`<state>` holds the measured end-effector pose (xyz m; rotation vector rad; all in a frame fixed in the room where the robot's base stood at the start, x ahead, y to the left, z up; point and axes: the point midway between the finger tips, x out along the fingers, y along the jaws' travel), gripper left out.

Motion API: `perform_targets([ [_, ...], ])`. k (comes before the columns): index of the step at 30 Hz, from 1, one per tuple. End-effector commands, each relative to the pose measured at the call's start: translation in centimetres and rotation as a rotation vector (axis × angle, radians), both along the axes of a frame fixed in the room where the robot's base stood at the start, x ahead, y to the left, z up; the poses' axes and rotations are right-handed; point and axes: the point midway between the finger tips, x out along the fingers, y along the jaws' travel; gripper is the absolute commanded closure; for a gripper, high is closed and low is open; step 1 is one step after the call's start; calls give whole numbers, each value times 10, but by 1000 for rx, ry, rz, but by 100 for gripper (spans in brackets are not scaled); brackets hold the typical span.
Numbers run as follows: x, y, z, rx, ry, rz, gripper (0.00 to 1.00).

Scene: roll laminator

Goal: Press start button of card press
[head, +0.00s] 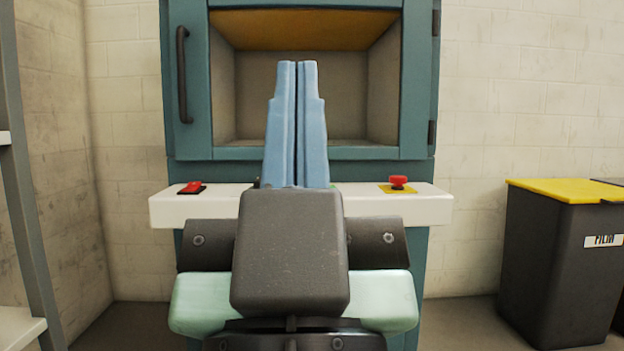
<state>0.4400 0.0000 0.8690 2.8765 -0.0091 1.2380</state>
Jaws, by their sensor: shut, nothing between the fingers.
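The card press (418,95) is a teal machine straight ahead with an opening in its upper front. A white control panel (235,207) juts out below the opening. A red rocker switch (191,188) is on the panel's left, and a red mushroom button (398,182) on a yellow plate is on its right. My gripper (297,66) is shut and empty, its blue fingers pointing up in the picture in front of the opening. It hides the panel's middle. A small green edge shows right of the finger bases and a dark bit left; no start button is clearly visible.
A dark vertical handle (183,75) is at the left of the press front. A grey shelf frame (30,180) stands at the far left. A dark bin (556,250) with a yellow lid stands at the right. Floor shows between the press and the bin.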

Motion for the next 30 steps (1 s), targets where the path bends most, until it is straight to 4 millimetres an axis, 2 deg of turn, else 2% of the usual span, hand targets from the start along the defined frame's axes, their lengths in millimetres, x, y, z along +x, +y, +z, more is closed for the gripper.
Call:
perform_targets([
  [1, 0, 0, 23, 1, 0, 1, 100],
  [5, 0, 0, 64, 1, -1, 1, 100],
  [21, 0, 0, 250, 5, 0, 7, 100],
  [25, 0, 0, 277, 6, 0, 8, 100],
  [30, 0, 0, 284, 6, 1, 8, 100],
])
